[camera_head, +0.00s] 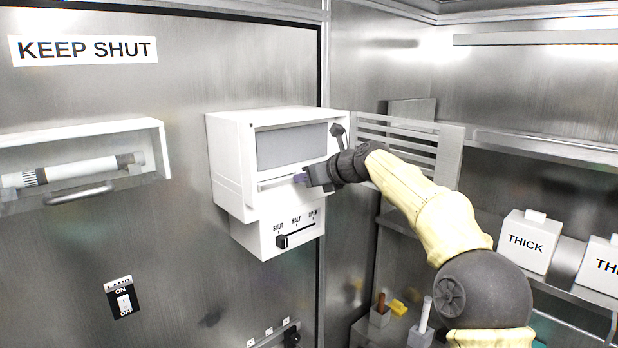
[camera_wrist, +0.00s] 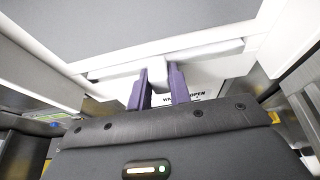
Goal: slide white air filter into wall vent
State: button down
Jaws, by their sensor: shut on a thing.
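The wall vent (camera_head: 228,165) is a white box on the steel wall, with its slatted cover (camera_head: 450,158) swung open to the right. The air filter (camera_head: 292,147), a grey panel with a white edge, shows in the vent's front opening; how deep it sits I cannot tell. In the wrist view the filter (camera_wrist: 130,22) fills the upper part, with a white handle bar (camera_wrist: 205,55) along its near edge. My gripper (camera_head: 301,178) is at the filter's lower front edge. Its purple fingers (camera_wrist: 162,84) are shut on the white bar.
Below the vent is a slider (camera_head: 283,241) marked SHUT, HALF, OPEN, with its knob at the SHUT end. A white wall case (camera_head: 160,148) with a tube is at left. Right shelves hold white boxes (camera_head: 529,242). A light switch (camera_head: 123,300) is lower left.

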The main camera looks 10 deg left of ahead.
jog(key=shift+w+a, duration=0.2)
jog(key=shift+a, duration=0.2)
jog(key=c, duration=1.2)
grip_release()
jog(key=shift+d, duration=0.1)
jog(key=shift+s+d+r+b, duration=0.1)
jog(key=shift+s+d+b, duration=0.1)
jog(key=shift+b, duration=0.1)
jog(key=b+v, duration=0.6)
jog(key=v, duration=1)
jog(key=shift+s+d+r, duration=0.2)
jog(key=shift+d+r, duration=0.05)
jog(key=shift+f+b, duration=0.1)
jog(key=shift+b, duration=0.2)
